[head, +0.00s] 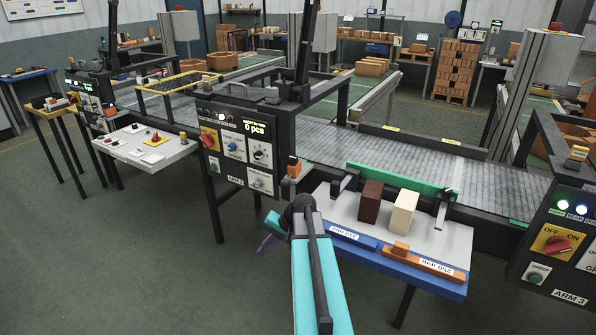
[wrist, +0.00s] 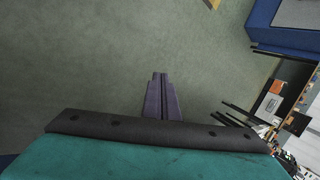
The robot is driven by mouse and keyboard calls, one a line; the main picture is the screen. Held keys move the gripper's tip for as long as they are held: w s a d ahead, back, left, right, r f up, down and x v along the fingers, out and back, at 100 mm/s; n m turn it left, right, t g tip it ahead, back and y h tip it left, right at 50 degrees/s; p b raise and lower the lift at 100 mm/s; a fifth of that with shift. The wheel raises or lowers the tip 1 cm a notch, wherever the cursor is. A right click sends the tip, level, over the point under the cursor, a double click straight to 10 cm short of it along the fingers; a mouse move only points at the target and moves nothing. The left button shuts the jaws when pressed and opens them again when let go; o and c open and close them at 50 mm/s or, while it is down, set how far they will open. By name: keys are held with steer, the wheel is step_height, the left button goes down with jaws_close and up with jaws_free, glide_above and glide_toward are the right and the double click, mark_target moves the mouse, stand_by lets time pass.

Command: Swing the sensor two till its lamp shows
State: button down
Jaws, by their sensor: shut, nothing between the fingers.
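A small orange box on a post (head: 294,168) stands at the right edge of the ARM 2 panel, beside the conveyor. It may be sensor two, but I cannot read a label on it or see a lit lamp.
A bench (head: 345,215) holds a brown block (head: 370,201), a cream block (head: 403,213) and two labelled bars, blue (head: 345,234) and orange (head: 422,261). The conveyor (head: 440,165) runs behind. The ARM 3 panel (head: 560,240) is at right.

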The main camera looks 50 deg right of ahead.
steer(key=s+d+r+m+t+h+p, duration=0.1)
steer(key=s+d+r, duration=0.3)
steer(key=d+r, duration=0.7)
steer(key=s+d+r+m+t+p, duration=0.3)
steer(key=s+d+r, duration=0.1)
steer(key=d+r, duration=0.6)
step_height(320, 180, up, 3)
steer(key=shift+s+d+r+t+h, duration=0.1)
steer(key=shift+s+d+t+h, duration=0.05)
steer(key=shift+d+t+h, duration=0.25)
steer(key=w+r+p+x, duration=0.1)
steer(key=p+x, duration=0.3)
steer(key=x, duration=0.9)
steer(key=shift+w+a, duration=0.15)
steer(key=shift+w, duration=0.15)
steer(key=shift+f, duration=0.1)
